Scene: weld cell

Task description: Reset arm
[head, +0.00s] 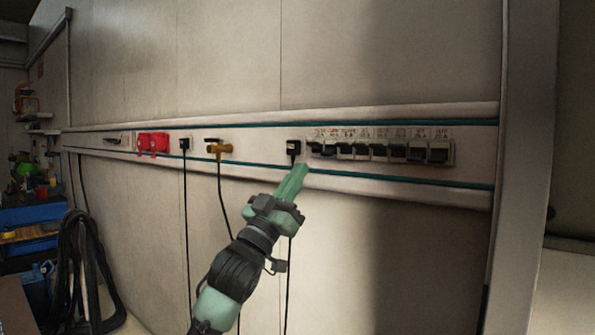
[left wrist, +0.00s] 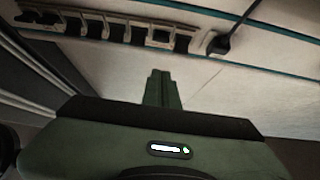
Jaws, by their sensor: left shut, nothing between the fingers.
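My left gripper (head: 301,170) is green with dark joints and reaches up from the bottom of the head view. Its fingers are shut and empty. The tip appears just below a black plug (head: 293,147) and left of a row of black breaker switches (head: 378,151) on the wall strip. I cannot tell whether the tip touches the wall. In the left wrist view the shut fingers (left wrist: 160,78) point toward the wall, with the breaker row (left wrist: 105,28) above them and the plug (left wrist: 220,42) to the upper right. My right gripper is not in view.
The wall strip (head: 255,143) also carries red sockets (head: 153,142), another black plug (head: 184,144) and a yellow fitting (head: 219,148), with cables hanging down. Thick black hoses (head: 78,262) hang at the left beside blue bins. A grey post (head: 524,190) stands at the right.

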